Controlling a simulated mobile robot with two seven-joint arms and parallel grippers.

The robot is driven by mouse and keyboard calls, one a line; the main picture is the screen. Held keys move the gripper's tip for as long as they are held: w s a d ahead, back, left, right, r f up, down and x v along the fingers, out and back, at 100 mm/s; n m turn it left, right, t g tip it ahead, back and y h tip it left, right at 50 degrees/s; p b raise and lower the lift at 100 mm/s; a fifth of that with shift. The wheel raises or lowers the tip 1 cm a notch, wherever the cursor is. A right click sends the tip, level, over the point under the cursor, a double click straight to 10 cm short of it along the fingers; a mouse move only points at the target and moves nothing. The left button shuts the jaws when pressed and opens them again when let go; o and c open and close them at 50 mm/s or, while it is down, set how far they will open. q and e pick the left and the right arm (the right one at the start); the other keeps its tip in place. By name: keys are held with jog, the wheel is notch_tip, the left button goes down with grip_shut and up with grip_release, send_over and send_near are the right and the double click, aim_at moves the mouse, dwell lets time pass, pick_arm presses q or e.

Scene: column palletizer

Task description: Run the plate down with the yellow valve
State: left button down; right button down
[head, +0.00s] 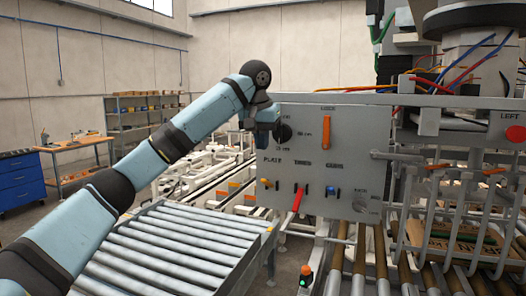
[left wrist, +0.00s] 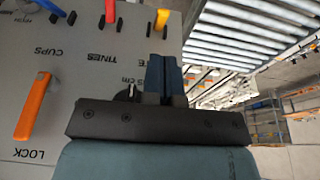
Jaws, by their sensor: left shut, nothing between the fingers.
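The yellow valve (head: 265,184) is a small lever at the lower left of the grey control panel (head: 345,160), under the word PLATE. It also shows at the top of the left wrist view (left wrist: 161,19). My left gripper (head: 269,120) is at the panel's upper left edge, above the yellow valve and beside a black dial (head: 284,132). In the left wrist view its blue fingers (left wrist: 165,62) are shut and empty, pointing toward the yellow valve but apart from it. I cannot tell which part is the plate. My right gripper is not in view.
A red lever (head: 298,198) and a blue valve (head: 331,190) sit right of the yellow valve. An orange lock handle (head: 326,131) is above them. A roller conveyor (head: 165,245) lies left of the panel. Bent metal tines (head: 455,215) stand at the right.

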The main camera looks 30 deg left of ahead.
aim_at(268, 183)
pick_arm(q)
jog(key=p+x, duration=0.1)
jog(key=x, duration=0.7)
jog(key=shift+a+p, duration=0.1)
jog(key=shift+p, duration=0.3)
jog(key=shift+f, duration=0.25)
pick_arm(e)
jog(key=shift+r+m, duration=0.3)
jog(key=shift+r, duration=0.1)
pick_arm(q)
jog(key=shift+f, duration=0.1)
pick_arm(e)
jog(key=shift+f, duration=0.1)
